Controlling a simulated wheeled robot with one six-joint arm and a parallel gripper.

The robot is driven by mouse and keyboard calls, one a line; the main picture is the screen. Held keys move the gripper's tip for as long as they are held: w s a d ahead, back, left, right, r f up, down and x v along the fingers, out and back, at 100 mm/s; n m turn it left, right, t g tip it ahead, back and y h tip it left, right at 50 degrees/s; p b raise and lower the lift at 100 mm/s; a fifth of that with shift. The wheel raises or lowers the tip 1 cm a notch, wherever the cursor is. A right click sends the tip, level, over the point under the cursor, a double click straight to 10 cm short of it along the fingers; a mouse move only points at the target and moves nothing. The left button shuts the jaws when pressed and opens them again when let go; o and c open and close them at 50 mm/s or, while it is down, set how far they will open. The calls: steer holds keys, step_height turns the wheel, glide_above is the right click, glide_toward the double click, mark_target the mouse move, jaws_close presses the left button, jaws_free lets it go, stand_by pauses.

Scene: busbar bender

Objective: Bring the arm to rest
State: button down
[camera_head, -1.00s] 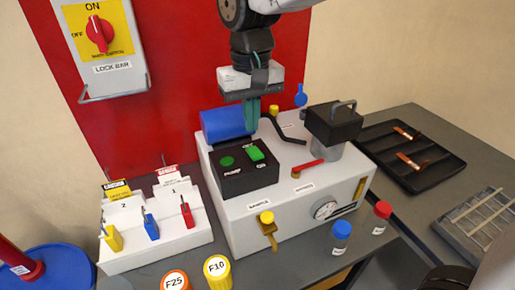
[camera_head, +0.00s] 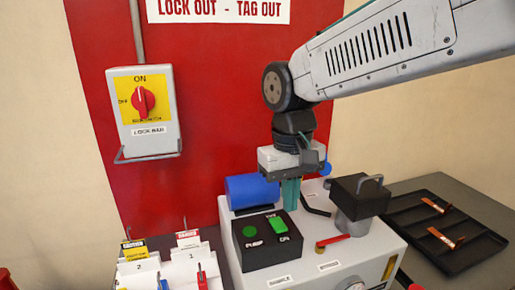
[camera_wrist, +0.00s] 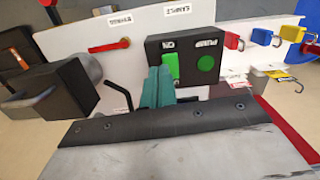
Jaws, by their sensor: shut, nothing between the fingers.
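My gripper (camera_head: 291,192) points down over the white bender machine (camera_head: 385,247), just behind its black control box (camera_head: 267,240). Its green fingers are shut with nothing between them; they also show in the wrist view (camera_wrist: 158,88). The control box carries a green rocker switch (camera_head: 278,225) and a round green button (camera_head: 250,231). In the wrist view the fingers overlap the edge of the box near the rocker switch (camera_wrist: 169,66). I cannot tell whether they touch it.
A blue cylinder (camera_head: 252,190) lies left of my gripper. A black block with a handle (camera_head: 360,195) stands to the right. A black tray (camera_head: 462,232) holds copper pieces. A red rotary switch (camera_head: 143,102) hangs on the red wall panel. Padlocks and tags stand at lower left.

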steer(key=s+d+f+m+t, duration=0.2)
steer(key=s+d+m, duration=0.2)
steer(key=s+d, duration=1.3)
steer(key=shift+d, duration=1.15)
